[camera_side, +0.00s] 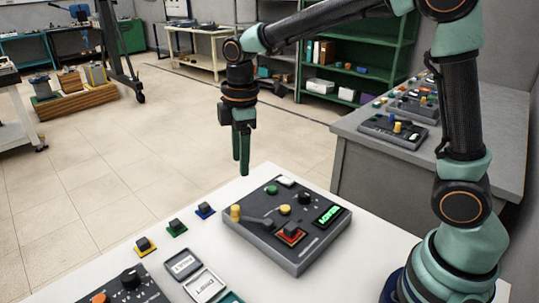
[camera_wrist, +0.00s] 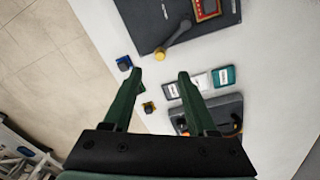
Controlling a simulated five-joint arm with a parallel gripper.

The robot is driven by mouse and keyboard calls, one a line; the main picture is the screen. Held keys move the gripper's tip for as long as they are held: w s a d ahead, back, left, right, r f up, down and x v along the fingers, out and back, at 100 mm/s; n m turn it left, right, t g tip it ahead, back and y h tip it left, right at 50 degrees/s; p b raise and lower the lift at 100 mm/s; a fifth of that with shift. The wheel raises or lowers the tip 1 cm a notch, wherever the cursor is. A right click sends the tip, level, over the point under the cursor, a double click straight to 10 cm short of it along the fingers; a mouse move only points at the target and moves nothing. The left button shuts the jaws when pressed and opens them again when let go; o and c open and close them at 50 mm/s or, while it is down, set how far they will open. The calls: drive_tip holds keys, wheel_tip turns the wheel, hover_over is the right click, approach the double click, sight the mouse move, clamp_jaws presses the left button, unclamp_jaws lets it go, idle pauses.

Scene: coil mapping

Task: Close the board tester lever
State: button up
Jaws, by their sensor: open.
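The board tester (camera_side: 262,248) is a dark grey box on the white table. It carries a grey lever (camera_side: 255,220) with a yellow knob (camera_side: 236,213) at its left end, lying low over the top face. Near it are a red-framed square with a dark block (camera_side: 290,232) and a lit green display (camera_side: 327,215). In the wrist view, the lever (camera_wrist: 178,34) slants down-left to its yellow knob (camera_wrist: 159,54). My gripper (camera_side: 241,168) hangs above and behind the tester, apart from it. Its fingers (camera_wrist: 158,77) are open and empty.
Small blocks stand left of the tester: blue (camera_side: 205,210), green (camera_side: 177,228) and yellow (camera_side: 145,246). Labelled tiles (camera_side: 182,264) lie in front of them, and another control box (camera_side: 118,288) is at lower left. A grey bench (camera_side: 430,165) with devices stands behind right.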

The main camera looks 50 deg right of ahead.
sight(235, 207)
drive_tip(key=shift+n+g, duration=0.3)
drive_tip(key=shift+n, duration=0.6)
drive_tip(key=f, duration=0.4)
drive_tip(key=w+a+f, duration=0.1)
drive_tip(key=f, duration=0.9)
drive_tip(key=shift+w+a+f, duration=0.15)
drive_tip(key=shift+a+f, duration=0.05)
drive_tip(key=shift+a, duration=0.05)
clamp_jaws()
